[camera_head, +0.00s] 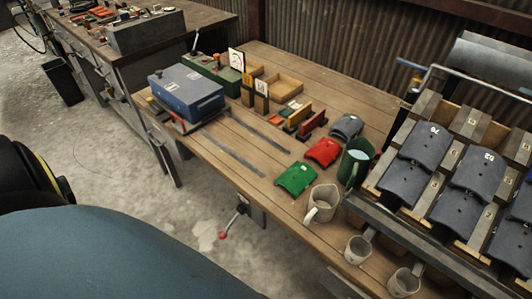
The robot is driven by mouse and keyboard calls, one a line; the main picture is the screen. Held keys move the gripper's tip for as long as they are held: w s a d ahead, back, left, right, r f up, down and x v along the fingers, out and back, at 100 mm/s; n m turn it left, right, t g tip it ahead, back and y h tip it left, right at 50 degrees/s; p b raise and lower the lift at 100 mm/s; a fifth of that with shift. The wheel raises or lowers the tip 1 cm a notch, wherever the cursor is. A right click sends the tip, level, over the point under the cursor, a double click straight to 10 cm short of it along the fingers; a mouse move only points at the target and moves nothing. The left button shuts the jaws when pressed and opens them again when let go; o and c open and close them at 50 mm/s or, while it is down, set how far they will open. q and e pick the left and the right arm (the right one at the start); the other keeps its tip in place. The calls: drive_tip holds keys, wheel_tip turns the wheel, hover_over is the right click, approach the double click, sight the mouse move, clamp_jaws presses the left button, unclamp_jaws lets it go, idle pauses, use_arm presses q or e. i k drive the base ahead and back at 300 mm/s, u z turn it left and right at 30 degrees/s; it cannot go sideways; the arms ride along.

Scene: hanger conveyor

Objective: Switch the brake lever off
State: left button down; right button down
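A lever with a red ball knob (223,235) hangs at the front edge of the workbench, angled down and to the left from a mount under the tabletop. It looks like the brake lever, but no label on it can be read. Its mount (242,207) is small and dark. Neither of my grippers shows in the head view, so I cannot see where they are relative to the lever. Nothing is seen touching the lever.
The wooden workbench (240,178) carries a blue box (187,93), green (296,178) and red (323,152) curved plates, and several mugs at its front right. A rack (395,232) with grey plates stands at the right. The concrete floor (110,165) before the bench is mostly clear.

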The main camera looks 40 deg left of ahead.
sight(231, 225)
drive_tip(key=z, duration=0.1)
drive_tip(key=k, duration=0.85)
drive_tip(key=u, duration=1.65)
drive_tip(key=i, duration=0.5)
